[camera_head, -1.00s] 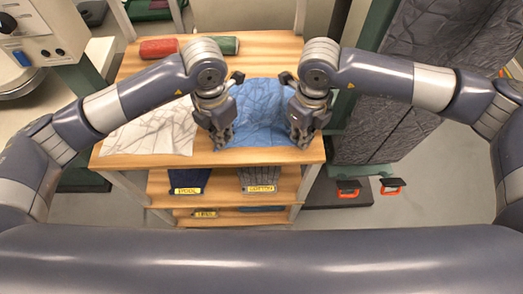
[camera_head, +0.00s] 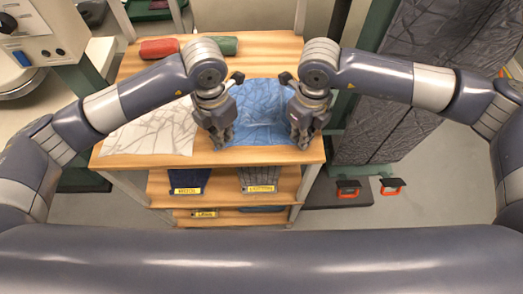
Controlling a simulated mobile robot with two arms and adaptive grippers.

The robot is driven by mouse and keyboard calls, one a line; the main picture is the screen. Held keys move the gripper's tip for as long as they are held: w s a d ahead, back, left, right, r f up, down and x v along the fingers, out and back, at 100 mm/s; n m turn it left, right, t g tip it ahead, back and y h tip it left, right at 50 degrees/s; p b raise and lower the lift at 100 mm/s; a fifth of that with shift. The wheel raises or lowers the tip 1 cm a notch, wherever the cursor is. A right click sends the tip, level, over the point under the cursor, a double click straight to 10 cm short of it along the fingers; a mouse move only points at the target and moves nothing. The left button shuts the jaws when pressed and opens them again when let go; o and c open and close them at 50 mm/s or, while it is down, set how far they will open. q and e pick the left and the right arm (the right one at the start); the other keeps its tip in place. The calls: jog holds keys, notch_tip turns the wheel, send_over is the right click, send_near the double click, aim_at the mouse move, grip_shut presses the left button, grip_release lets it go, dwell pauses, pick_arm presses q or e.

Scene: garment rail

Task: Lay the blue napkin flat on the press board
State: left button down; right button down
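The blue napkin (camera_head: 262,112) lies spread and creased on the wooden table top, between my two grippers. My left gripper (camera_head: 222,143) points down at the napkin's left near corner. My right gripper (camera_head: 302,143) points down at its right near corner. The fingers of both look close together, but I cannot tell whether cloth is between them. A white creased cloth (camera_head: 150,130) lies flat to the left of the napkin. I cannot tell which surface is the press board.
A red roll (camera_head: 159,48) and a green roll (camera_head: 224,45) lie at the back of the table (camera_head: 265,50). Labelled shelves with folded cloths (camera_head: 258,179) are below its front edge. Dark hanging fabric (camera_head: 395,90) stands to the right. Orange-handled items (camera_head: 392,187) are on the floor.

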dwell(0.6)
